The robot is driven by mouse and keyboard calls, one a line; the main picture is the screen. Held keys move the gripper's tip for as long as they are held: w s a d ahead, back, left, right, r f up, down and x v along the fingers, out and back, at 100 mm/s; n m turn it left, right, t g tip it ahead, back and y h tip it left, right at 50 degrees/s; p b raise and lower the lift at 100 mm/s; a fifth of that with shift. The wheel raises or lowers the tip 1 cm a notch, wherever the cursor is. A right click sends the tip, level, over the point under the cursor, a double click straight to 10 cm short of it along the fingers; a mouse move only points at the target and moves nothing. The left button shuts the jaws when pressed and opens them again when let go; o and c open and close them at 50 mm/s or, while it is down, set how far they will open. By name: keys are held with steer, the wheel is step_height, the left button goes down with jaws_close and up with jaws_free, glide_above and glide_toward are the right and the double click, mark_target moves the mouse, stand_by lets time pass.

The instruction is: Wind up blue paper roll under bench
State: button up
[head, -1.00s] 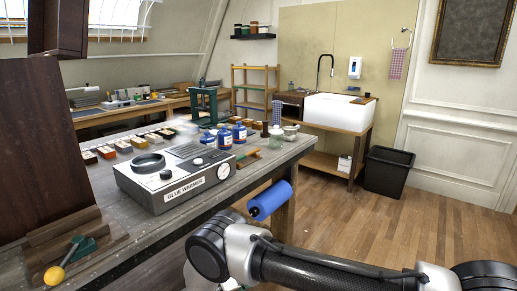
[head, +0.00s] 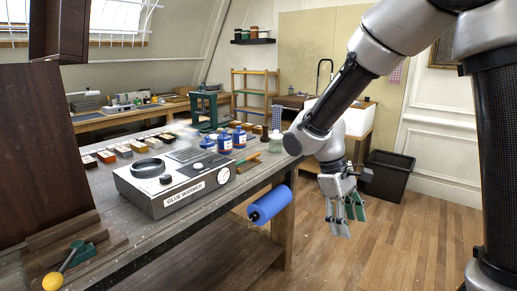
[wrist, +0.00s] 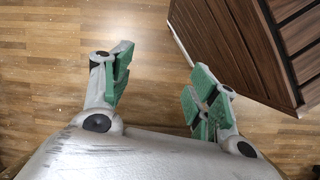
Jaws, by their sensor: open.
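A blue paper roll (head: 270,204) hangs at the front edge of the workbench (head: 150,240), below its top, with a dark end cap facing me. I cannot make out any loose paper trailing from it. My gripper (head: 343,226) is in the head view to the right of the roll, apart from it and pointing down over the wooden floor. In the wrist view my gripper (wrist: 157,88) has its green-padded fingers spread wide, with only floor between them. The roll is not in the wrist view.
A glue warmer (head: 172,180), blue jars (head: 225,143) and small boxes stand on the bench. A black bin (head: 385,173) stands by the far wall. A dark slatted wooden piece (wrist: 255,45) fills the wrist view's upper right. Floor right of the bench is open.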

steer(key=s+d+r+m+t+y, duration=0.3)
steer(key=s+d+r+m+t, duration=0.3)
steer(key=s+d+r, duration=0.7)
steer(key=shift+s+d+r+m+t+y, duration=0.3)
steer(key=shift+d+r+m, duration=0.3)
steer(key=shift+m, duration=0.5)
steer(key=shift+a+r, duration=0.1)
steer(key=shift+c, duration=0.3)
